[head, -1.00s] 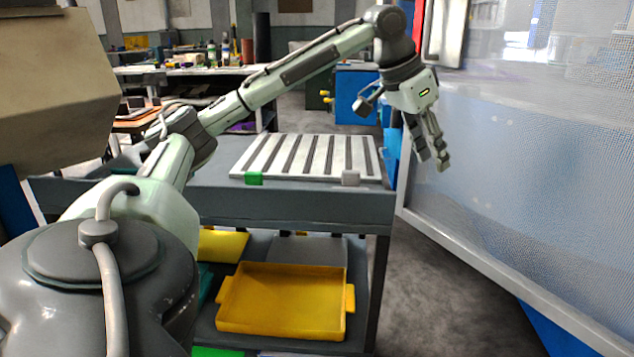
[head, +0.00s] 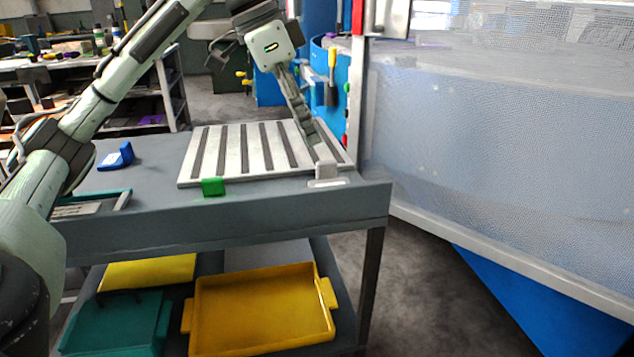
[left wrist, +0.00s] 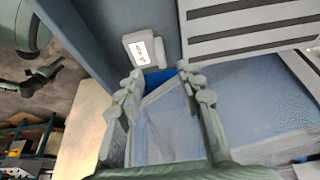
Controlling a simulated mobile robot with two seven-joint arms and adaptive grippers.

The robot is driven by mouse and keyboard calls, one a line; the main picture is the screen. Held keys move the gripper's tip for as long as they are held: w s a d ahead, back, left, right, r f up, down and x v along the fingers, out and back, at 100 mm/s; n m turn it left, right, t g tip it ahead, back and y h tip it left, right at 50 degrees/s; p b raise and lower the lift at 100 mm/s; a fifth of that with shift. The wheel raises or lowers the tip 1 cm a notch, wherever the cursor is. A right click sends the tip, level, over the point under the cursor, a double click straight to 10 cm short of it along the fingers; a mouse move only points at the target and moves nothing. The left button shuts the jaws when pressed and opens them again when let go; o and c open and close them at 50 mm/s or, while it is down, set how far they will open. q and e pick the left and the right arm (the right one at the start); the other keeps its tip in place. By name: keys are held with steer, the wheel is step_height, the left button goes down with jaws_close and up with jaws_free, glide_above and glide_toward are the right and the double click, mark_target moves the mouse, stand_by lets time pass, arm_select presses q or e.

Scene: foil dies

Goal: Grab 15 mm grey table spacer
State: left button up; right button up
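The grey spacer (head: 326,169) is a small L-shaped block at the front right of the slotted plate, near the table's right end. In the left wrist view, the spacer (left wrist: 159,52) has a pale label with orange marks on its flat part. My left gripper (head: 318,143) points down just behind and above the spacer in the head view. Its two fingers (left wrist: 160,72) are apart and empty, with the spacer ahead of their tips. My right gripper (left wrist: 42,76) seems to be the dark shape at the left wrist view's left side; its fingers are unclear.
A green block (head: 213,187) is at the plate's front left, and a blue block (head: 118,158) is farther left. The slotted plate (head: 183,182) lies beside the spacer. A mesh screen (head: 500,150) stands to the right. A yellow tray (head: 262,312) is on the lower shelf.

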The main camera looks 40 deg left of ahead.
mark_target(325, 161)
arm_select(q)
steer(key=b+x, duration=0.1)
steer(key=x, duration=0.5)
steer(key=shift+w+d+f, duration=0.15)
steer(key=shift+w+f, duration=0.15)
steer(key=shift+f, duration=0.15)
jaws_close()
arm_select(e)
steer(key=v, duration=0.3)
steer(key=shift+w+d, duration=0.1)
steer(key=shift+d, duration=0.25)
